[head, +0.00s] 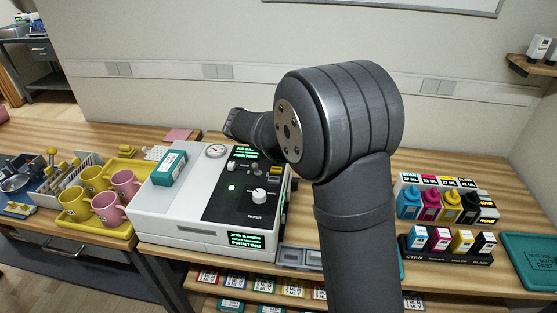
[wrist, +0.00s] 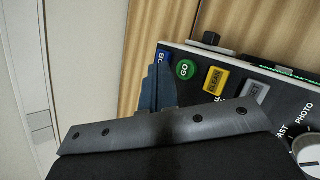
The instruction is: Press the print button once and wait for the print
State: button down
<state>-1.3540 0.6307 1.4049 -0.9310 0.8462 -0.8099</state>
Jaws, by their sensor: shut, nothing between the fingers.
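The printer (head: 185,215) is a white box with a black control panel, on the wooden bench left of my arm. In the wrist view, a round green GO button (wrist: 185,69) sits on its panel, beside a yellow CLEAN button (wrist: 215,80) and a blue JOB button (wrist: 163,55). My gripper (wrist: 160,72) is shut and empty. Its fingertips appear just left of GO and partly cover the JOB button; I cannot tell whether they touch the panel. Two green-lit displays (head: 244,240) read PRINTING. A green light (head: 232,188) glows on the panel. My arm hides the fingertips in the head view.
A teal box (head: 170,168) and a round gauge (head: 216,151) sit on the printer top. A yellow tray (head: 118,232) with yellow and pink mugs stands left. Ink bottles (head: 450,207) stand in racks at right. A white dial (head: 259,196) rises from the panel.

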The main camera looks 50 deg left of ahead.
jog(key=shift+r, duration=1.3)
jog(key=shift+f, duration=0.1)
notch_tip(320, 180, up, 4)
jog(key=shift+f, duration=0.1)
